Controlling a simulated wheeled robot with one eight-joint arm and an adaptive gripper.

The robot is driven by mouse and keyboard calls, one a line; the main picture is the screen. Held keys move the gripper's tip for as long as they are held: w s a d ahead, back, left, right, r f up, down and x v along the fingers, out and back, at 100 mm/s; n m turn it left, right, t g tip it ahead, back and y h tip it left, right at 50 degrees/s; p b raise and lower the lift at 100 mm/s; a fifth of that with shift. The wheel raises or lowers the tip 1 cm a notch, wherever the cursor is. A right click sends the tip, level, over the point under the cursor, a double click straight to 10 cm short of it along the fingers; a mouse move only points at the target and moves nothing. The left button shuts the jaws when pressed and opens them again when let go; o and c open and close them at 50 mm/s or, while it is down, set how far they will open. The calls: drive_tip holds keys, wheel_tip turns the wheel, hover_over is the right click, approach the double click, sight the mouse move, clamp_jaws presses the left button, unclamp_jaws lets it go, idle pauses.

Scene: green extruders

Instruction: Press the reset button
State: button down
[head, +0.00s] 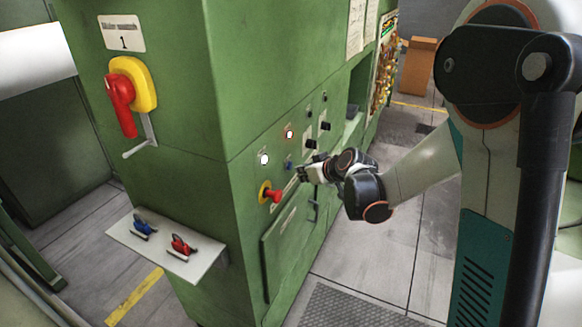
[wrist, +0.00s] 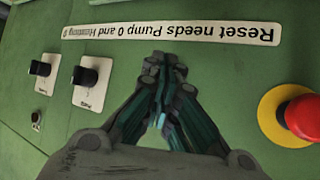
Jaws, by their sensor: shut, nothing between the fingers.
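A small blue button (head: 288,163) sits on the green machine's front panel, below a lit red-rimmed lamp (head: 289,134). I cannot read a label on it. My gripper (head: 301,174) is at the panel, just right of and below the blue button in the head view. In the wrist view its fingers (wrist: 164,62) are together and empty, pointing at the panel. A white label (wrist: 172,33) reading upside down "Reset needs Pump 0 and Heating 0" lies just beyond the fingertips. No blue button shows in the wrist view; the gripper covers part of the panel. Contact cannot be told.
A red mushroom button on a yellow ring (head: 270,193) is left of my gripper. Black knobs (head: 311,144) and a white lamp (head: 264,159) are nearby. A red and yellow switch (head: 128,92) and a shelf (head: 205,268) with blue and red padlock-like pieces are farther left.

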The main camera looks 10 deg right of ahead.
drive_tip(key=shift+w+a, duration=0.1)
drive_tip(key=shift+w+a, duration=0.15)
drive_tip(key=shift+a, duration=0.1)
idle(0.3)
drive_tip(key=shift+w+a, duration=0.25)
drive_tip(key=shift+a, duration=0.05)
idle(0.7)
drive_tip(key=shift+s+d, duration=0.1)
drive_tip(key=shift+d, duration=0.05)
drive_tip(key=shift+s+d+b, duration=0.35)
drive_tip(key=shift+s+d, duration=0.05)
drive_tip(key=shift+d, duration=0.1)
idle(0.4)
drive_tip(key=s+d, duration=0.1)
drive_tip(key=d, duration=0.1)
drive_tip(key=s+d, duration=0.2)
idle(0.4)
drive_tip(key=shift+b, duration=0.3)
